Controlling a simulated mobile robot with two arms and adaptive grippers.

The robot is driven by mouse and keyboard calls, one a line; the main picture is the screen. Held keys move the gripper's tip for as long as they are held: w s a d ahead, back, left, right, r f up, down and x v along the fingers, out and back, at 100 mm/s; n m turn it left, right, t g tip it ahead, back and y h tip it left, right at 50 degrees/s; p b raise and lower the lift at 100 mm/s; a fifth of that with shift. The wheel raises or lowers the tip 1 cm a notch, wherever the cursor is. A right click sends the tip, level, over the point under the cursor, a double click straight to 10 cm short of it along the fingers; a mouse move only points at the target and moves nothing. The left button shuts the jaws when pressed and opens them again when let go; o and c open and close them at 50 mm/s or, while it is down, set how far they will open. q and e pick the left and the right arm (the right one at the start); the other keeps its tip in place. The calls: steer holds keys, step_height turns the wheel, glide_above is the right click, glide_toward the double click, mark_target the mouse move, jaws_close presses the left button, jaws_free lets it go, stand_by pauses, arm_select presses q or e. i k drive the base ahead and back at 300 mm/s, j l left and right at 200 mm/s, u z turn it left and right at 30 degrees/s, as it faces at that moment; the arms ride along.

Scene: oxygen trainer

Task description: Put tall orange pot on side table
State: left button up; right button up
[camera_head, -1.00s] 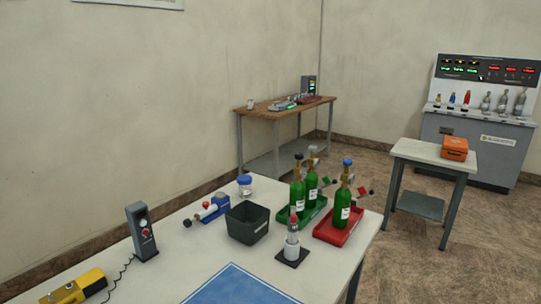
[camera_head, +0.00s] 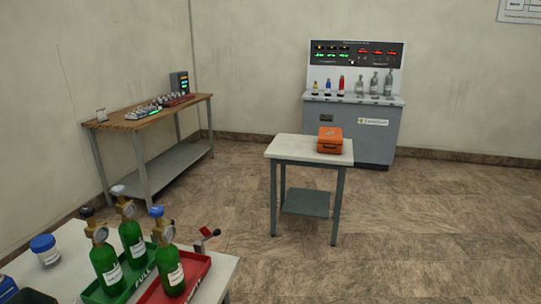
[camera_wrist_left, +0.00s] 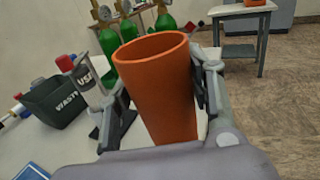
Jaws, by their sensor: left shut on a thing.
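A tall orange pot (camera_wrist_left: 160,85) fills the middle of the left wrist view, upright or nearly so, with its open rim up. My left gripper (camera_wrist_left: 162,90) is shut on it, one finger on each side. The pot's lower end is hidden behind the gripper body. The side table (camera_head: 290,147) has a pale top and grey legs and stands in the middle of the head view. Part of it also shows in the left wrist view (camera_wrist_left: 228,11). Neither gripper shows in the head view.
An orange case (camera_head: 330,141) sits on the side table's right part; the left part is bare. A white table (camera_head: 218,268) at lower left holds green bottles (camera_head: 107,268) in trays. A wooden bench (camera_head: 150,112) and a console (camera_head: 350,128) stand behind. Open floor surrounds the side table.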

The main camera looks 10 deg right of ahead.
mark_target(302, 148)
steer(key=i+l+z, duration=0.35)
steer(key=i, duration=0.2)
steer(key=i+l+z, duration=0.2)
steer(key=i+z, duration=0.15)
steer(key=i, duration=0.2)
steer(key=i+z, duration=0.3)
steer(key=i, duration=0.25)
steer(key=i+u, duration=0.15)
steer(key=i, duration=0.3)
steer(key=i+l+u, duration=0.1)
steer(key=i, duration=0.35)
steer(key=i+l+u, duration=0.15)
steer(key=i, duration=0.3)
steer(key=i+l+u, duration=0.1)
steer(key=i+l, duration=0.15)
steer(key=i, duration=0.2)
steer(key=i+l+u, duration=0.85)
steer(key=i+j, duration=0.05)
steer(key=i, duration=0.05)
